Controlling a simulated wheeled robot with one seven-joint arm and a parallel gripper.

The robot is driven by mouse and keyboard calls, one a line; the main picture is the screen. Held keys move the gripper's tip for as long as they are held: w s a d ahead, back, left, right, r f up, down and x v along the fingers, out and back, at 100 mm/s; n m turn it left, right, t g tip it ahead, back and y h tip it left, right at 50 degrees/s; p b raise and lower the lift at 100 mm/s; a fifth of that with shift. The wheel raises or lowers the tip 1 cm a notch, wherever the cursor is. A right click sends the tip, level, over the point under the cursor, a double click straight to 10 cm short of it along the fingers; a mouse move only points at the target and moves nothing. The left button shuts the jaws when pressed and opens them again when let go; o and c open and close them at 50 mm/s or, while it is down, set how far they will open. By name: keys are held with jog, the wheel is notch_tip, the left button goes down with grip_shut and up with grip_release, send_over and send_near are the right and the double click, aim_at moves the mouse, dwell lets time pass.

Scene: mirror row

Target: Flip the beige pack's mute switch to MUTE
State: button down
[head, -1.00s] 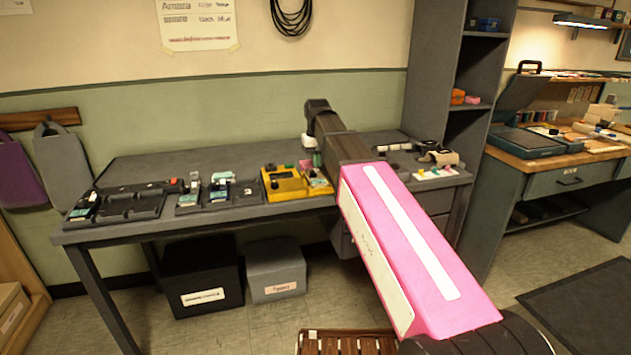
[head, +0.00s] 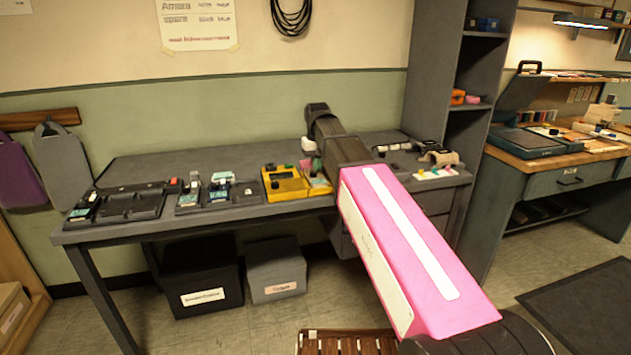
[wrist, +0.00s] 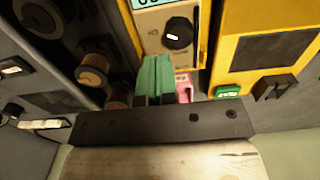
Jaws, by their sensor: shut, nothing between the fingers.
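In the wrist view a beige-faced pack (wrist: 153,42) with a black round knob and a teal label stands just beyond my gripper (wrist: 160,64). My gripper is shut and empty, with its green fingers at the lower part of the beige face. I cannot tell whether they touch it. A small pink piece shows beside the fingers. I cannot make out the mute switch or its setting; the fingers cover part of the pack. In the head view my gripper (head: 309,163) is at the table, partly behind my arm.
A yellow unit (wrist: 262,20) with a dark panel and a green button stands close right of the pack. Dark units with round knobs (wrist: 92,70) are close on the left. The grey table (head: 150,168) holds more devices to the left; its front edge strip is clear.

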dwell(0.3)
jog(key=shift+r, duration=3.4)
jog(key=shift+s, duration=0.1)
